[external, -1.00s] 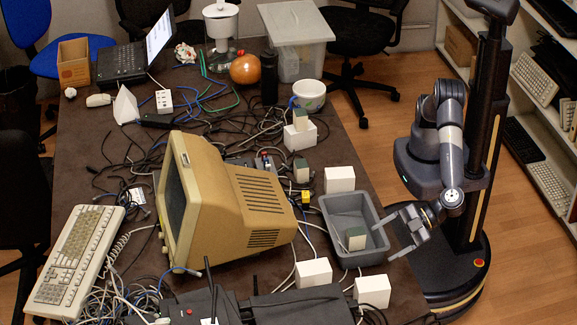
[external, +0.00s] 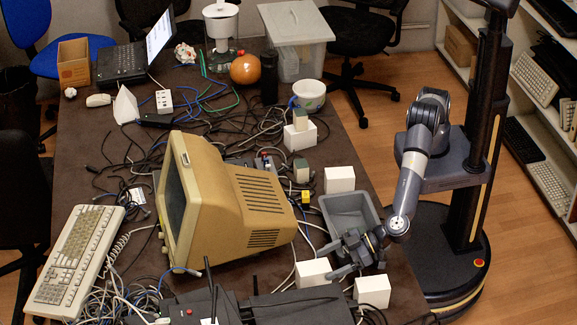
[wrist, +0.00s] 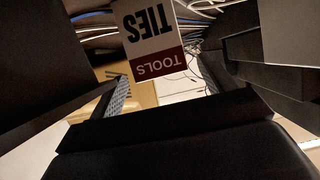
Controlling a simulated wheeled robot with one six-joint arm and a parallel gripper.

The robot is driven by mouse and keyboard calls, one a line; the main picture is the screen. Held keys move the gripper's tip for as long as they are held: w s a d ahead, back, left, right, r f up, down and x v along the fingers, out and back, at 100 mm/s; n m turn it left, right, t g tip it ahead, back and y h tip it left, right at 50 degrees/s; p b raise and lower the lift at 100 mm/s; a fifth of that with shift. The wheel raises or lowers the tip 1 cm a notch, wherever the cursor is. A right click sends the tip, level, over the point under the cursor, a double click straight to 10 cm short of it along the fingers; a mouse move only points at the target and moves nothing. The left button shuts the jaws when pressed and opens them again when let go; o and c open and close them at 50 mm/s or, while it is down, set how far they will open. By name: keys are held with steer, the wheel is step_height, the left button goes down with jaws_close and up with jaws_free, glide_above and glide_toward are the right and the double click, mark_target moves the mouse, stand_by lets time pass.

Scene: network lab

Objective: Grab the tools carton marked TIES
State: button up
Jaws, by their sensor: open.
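The carton marked TIES and TOOLS (wrist: 148,38) shows upside down in the wrist view, at the top centre. It has a white label with a dark red band. My gripper (wrist: 162,88) is open, with one finger on each side of the carton's lower picture edge; I see no finger closed on it. In the external view my gripper (external: 338,258) is at the near end of the grey tray (external: 335,208) and hides that part of it. The TIES label cannot be read in the external view.
White boxes (external: 314,272) and (external: 373,291) stand close to my gripper, and another (external: 340,179) stands behind the tray. The old monitor (external: 235,200) and loose cables fill the left side.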

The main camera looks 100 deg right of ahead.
mark_target(322, 265)
steer(key=shift+w+p, duration=0.35)
steer(key=shift+w, duration=0.25)
steer(key=shift+p+x, duration=0.6)
steer(key=shift+x, duration=1.5)
steer(key=shift+a, duration=0.1)
steer(key=c, duration=1.2)
